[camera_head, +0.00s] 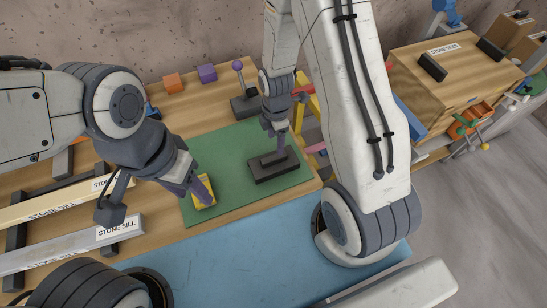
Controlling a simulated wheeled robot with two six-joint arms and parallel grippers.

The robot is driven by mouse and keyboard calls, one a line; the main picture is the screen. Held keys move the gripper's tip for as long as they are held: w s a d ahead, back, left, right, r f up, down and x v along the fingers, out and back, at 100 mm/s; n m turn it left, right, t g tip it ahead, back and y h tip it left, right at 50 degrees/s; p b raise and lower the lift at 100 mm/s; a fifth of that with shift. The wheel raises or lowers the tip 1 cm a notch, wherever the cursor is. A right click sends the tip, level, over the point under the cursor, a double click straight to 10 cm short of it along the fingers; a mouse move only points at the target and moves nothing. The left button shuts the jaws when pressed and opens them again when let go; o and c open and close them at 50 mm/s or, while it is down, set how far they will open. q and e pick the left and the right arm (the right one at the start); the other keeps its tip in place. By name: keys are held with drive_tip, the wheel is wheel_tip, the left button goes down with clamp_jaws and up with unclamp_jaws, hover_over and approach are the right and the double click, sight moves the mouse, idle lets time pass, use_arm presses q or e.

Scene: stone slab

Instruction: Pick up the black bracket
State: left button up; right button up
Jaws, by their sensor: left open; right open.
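The black bracket (275,173) lies on the green mat (230,160), a flat dark base with a raised part on top. My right gripper (280,150) points down at its raised part from above. The fingers are small in the view, and I cannot tell whether they touch it. My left gripper (198,192) is open at a small yellow box (205,188) on the mat's left part. The gripper hides part of that box, and contact is unclear.
Stone sill bars (60,200) lie at the left. Orange (173,83) and purple (207,73) blocks stand at the back, near a dark base (243,107) with a ball-topped stick. A wooden cabinet (455,65) stands right. The blue front surface (250,245) is largely clear.

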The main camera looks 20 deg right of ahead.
sight(274, 157)
wheel_tip(274, 157, down, 3)
drive_tip(key=shift+r, duration=0.1)
drive_tip(key=shift+s+a+f+p, duration=0.1)
drive_tip(key=shift+a+f+p, duration=0.05)
drive_tip(key=shift+f+p, duration=0.3)
drive_tip(key=f, duration=0.2)
drive_tip(key=f+b, duration=0.1)
drive_tip(key=f, duration=0.1)
drive_tip(key=shift+a+f, duration=0.2)
drive_tip(key=shift+f, duration=0.15)
drive_tip(key=shift+s+r, duration=0.1)
clamp_jaws()
